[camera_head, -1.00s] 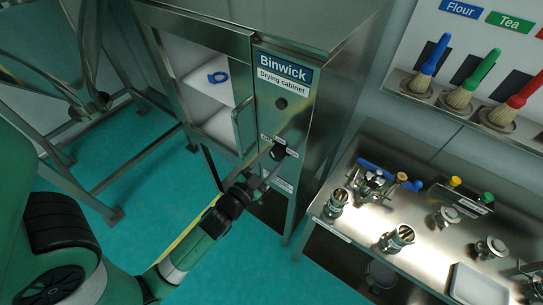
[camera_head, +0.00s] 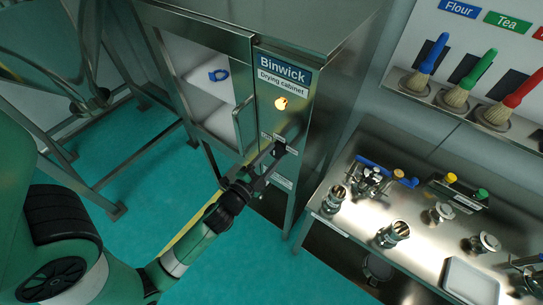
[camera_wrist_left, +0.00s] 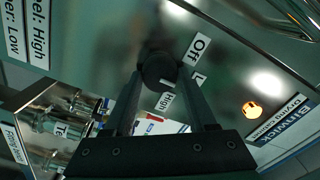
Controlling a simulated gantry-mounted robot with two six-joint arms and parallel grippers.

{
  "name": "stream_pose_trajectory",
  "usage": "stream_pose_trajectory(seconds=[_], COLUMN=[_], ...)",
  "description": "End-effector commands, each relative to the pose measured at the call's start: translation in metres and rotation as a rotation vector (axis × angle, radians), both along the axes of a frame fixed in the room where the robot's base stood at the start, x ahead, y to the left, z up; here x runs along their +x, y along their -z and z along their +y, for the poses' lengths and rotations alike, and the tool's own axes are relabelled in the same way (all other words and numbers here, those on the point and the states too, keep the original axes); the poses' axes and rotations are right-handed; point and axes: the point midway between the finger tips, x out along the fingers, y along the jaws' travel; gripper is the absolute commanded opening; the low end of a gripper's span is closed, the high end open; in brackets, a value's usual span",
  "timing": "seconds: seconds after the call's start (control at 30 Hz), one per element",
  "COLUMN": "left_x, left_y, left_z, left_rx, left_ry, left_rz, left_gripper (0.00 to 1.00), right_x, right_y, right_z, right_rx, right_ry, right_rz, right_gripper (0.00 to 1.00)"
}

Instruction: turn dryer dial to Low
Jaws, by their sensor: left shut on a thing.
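The dryer dial (camera_head: 279,151) is a small black knob on the front panel of the Binwick drying cabinet (camera_head: 303,113). My left gripper (camera_head: 273,153) is at the panel with its fingers shut on the dial. In the left wrist view the dial (camera_wrist_left: 158,69) sits between the two fingertips (camera_wrist_left: 160,80). Labels around it read Off (camera_wrist_left: 197,49), High (camera_wrist_left: 165,101) and one starting with L (camera_wrist_left: 197,78), partly hidden by a finger. A white mark on the dial faces the label side; its exact setting is unclear. The round lamp (camera_head: 281,103) above glows orange. My right gripper is out of view.
The cabinet's door handle (camera_head: 237,119) stands out just left of the dial. A blue ring-like item (camera_head: 218,75) lies on the shelf inside. To the right, a steel table (camera_head: 347,225) holds metal fittings and a tray (camera_head: 470,281). Brushes hang above it.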

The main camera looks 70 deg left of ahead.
Motion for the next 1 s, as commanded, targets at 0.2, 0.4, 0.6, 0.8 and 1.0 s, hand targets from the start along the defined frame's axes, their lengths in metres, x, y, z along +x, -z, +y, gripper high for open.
stream_pose_trajectory(seconds=[0.2,0.4,0.6,0.8,1.0], left_x=[0.0,0.0,0.0,-0.003,-0.031], left_y=[0.0,0.0,0.0,0.001,0.006], left_z=[0.0,0.0,0.0,-0.002,-0.021], left_rx=[0.001,0.001,0.0,0.0,-0.001], left_ry=[0.0,0.0,0.0,0.0,0.001], left_rz=[-0.001,-0.001,0.0,0.0,0.003], left_gripper=[0.01,0.76,0.86,0.86,0.86], right_x=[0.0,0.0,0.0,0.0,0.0], right_y=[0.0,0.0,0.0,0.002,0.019], right_z=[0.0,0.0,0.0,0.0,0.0], right_rx=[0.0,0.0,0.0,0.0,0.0], right_ry=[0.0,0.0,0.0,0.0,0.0], right_rz=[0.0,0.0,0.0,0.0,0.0], right_gripper=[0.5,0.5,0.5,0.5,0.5])
